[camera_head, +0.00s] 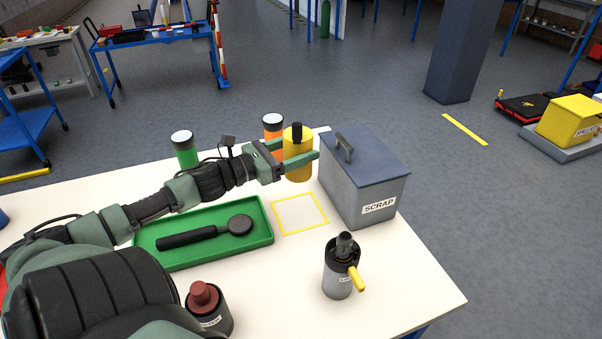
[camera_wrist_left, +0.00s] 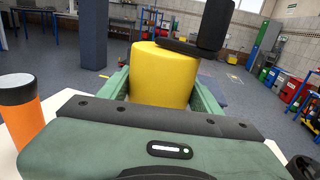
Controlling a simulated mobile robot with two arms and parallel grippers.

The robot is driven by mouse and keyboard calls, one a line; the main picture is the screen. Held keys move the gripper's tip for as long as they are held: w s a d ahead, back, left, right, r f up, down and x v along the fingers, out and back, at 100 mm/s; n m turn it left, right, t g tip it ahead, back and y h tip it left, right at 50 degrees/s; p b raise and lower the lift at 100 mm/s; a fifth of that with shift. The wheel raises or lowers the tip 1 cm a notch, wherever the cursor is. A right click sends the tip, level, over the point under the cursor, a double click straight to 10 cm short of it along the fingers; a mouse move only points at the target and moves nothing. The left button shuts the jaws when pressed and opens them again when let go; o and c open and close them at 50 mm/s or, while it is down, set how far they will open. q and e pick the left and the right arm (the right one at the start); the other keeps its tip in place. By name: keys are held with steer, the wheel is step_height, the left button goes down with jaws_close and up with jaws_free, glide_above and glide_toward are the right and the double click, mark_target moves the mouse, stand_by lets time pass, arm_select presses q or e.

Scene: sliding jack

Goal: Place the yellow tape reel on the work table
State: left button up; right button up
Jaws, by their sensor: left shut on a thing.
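The yellow tape reel (camera_head: 298,168) is a yellow cylinder with a black part on top, near the far edge of the white work table (camera_head: 390,270). My left gripper (camera_head: 306,152) reaches in from the left, its green fingers closed around the sides of the reel. In the left wrist view the reel (camera_wrist_left: 163,75) stands between the two fingers, its lower part hidden by my gripper body. The reel looks upright. I cannot tell whether its base touches the table. My right gripper is not in view.
A grey SCRAP box (camera_head: 365,185) stands close right of the reel. A yellow outlined square (camera_head: 300,213) is empty. A green tray (camera_head: 205,235) holds a black tool. Orange (camera_head: 272,125) and green (camera_head: 185,150) containers stand behind my arm; a grey bottle (camera_head: 340,270) stands in front.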

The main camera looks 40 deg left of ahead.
arm_select(q)
step_height(320, 180, down, 14)
steer(key=shift+w+f+b, duration=0.15)
steer(key=shift+f+b, duration=0.1)
steer(key=shift+b, duration=0.1)
steer(key=o, duration=1.7)
steer(key=shift+s, duration=0.4)
steer(key=p+v, duration=0.3)
steer(key=v, duration=0.8)
steer(key=shift+s+a+p, duration=0.15)
steer(key=shift+p, duration=0.2)
